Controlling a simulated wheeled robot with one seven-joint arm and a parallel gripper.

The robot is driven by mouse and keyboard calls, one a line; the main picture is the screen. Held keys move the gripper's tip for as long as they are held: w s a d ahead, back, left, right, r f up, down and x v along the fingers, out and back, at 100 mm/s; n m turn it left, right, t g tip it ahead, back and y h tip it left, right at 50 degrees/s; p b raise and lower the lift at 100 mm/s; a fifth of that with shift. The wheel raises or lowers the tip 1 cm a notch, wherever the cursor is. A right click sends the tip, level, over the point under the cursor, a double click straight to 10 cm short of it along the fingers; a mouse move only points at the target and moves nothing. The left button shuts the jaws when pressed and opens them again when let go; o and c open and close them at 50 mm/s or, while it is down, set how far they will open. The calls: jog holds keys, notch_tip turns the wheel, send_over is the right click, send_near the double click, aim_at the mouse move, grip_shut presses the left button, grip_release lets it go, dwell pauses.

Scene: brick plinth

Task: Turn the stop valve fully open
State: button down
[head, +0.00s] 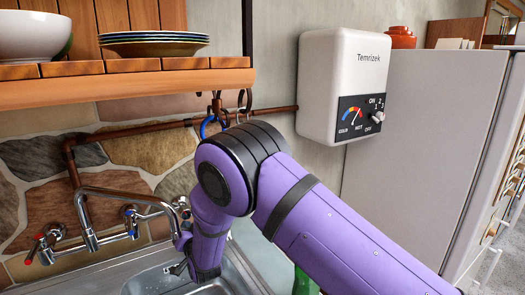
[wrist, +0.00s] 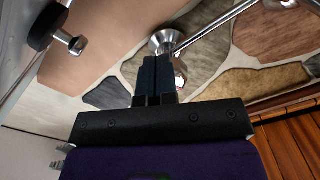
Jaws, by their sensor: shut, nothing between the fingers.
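No part is plainly readable as the stop valve. A chrome wall fitting (head: 182,206) stands at the right end of the tap pipework in the head view. In the wrist view its round flange (wrist: 166,40) lies just beyond my fingertips, and a chrome piece shows right of the fingers. My gripper (wrist: 162,60) is shut and empty. Its fingers overlap the fitting in the picture; I cannot tell whether they touch. A blue ring-like part (head: 208,127) shows by the copper pipe (head: 150,129), partly behind my arm.
The mixer tap has a red-marked handle (head: 42,243) and a blue-marked handle (head: 130,216) above the metal sink (head: 150,283). A wooden shelf (head: 120,85) with dishes hangs above. A white heater (head: 340,75) and a fridge (head: 415,130) stand right. A black knob (wrist: 46,27) shows in the wrist view.

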jog(key=shift+w+r, duration=0.25)
jog(key=shift+r, duration=0.05)
